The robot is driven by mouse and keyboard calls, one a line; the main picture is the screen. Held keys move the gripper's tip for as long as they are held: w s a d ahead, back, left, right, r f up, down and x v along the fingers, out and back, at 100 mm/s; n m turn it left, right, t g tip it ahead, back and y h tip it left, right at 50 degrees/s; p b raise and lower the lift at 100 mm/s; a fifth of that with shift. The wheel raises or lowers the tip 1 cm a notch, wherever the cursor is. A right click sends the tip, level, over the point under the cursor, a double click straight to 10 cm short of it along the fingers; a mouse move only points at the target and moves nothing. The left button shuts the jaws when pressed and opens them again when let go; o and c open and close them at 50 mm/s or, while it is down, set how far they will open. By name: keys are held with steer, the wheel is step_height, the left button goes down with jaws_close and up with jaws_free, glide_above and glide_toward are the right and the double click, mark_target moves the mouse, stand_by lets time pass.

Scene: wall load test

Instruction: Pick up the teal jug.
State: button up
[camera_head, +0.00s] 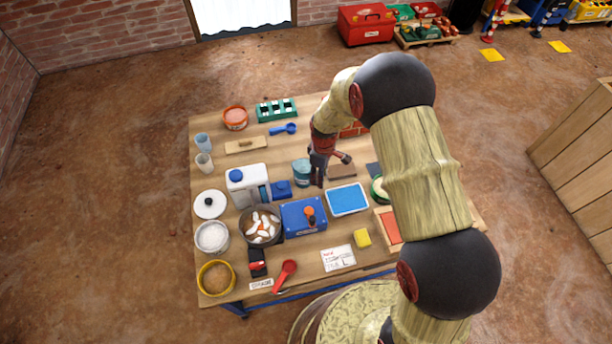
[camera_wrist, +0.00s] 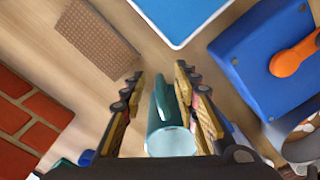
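The teal jug (camera_head: 301,172) stands upright on the wooden table, left of my gripper (camera_head: 331,166) in the head view. In the wrist view the jug (camera_wrist: 170,140) shows its pale round top and a darker teal handle between the two fingers of my gripper (camera_wrist: 157,82). The fingers are spread. The right finger is close beside the handle; I cannot tell whether it touches. A gap shows between the left finger and the jug. Part of the jug is hidden by the fingers and the gripper body.
A blue tray (camera_head: 347,199), a blue box with an orange knob (camera_head: 303,216) and a brown textured block (camera_wrist: 97,35) lie close around. Red bricks (camera_wrist: 25,115) stand on the other side. A white canister (camera_head: 247,184) and a pot (camera_head: 260,226) stand further left.

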steer(key=shift+c, duration=1.2)
jaws_close()
